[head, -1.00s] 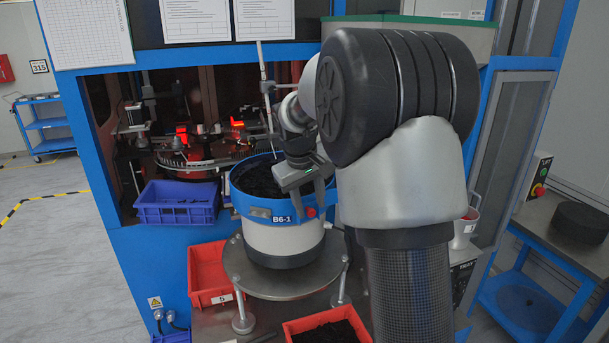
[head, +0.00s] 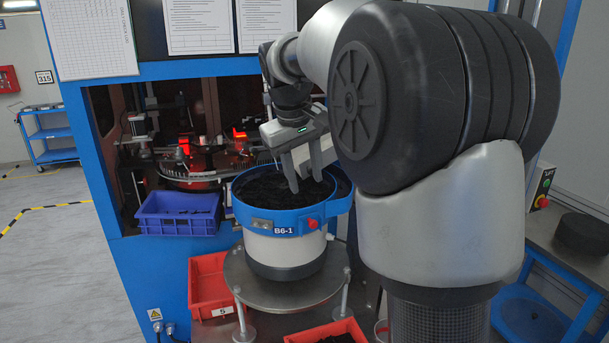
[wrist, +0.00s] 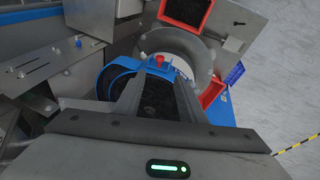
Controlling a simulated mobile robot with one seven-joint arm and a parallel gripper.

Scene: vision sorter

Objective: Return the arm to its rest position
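My gripper (head: 305,184) is open and empty, its two fingers pointing down with a gap between them. In the head view it appears over the dark contents of the round B6-1 bowl (head: 283,246), which has a blue rim and white body. The height of the fingertips above the contents is hard to judge. In the wrist view, both fingers (wrist: 158,88) show apart, with the bowl's blue rim (wrist: 113,76) beyond and between them. My arm comes in from the right and hides part of the machine behind.
A blue bin (head: 178,226) stands left of the bowl. A red bin (head: 207,290) is below it, and another red bin (head: 325,334) with dark contents is in front. The bowl rests on a round metal stand (head: 285,292). The floor at left is open.

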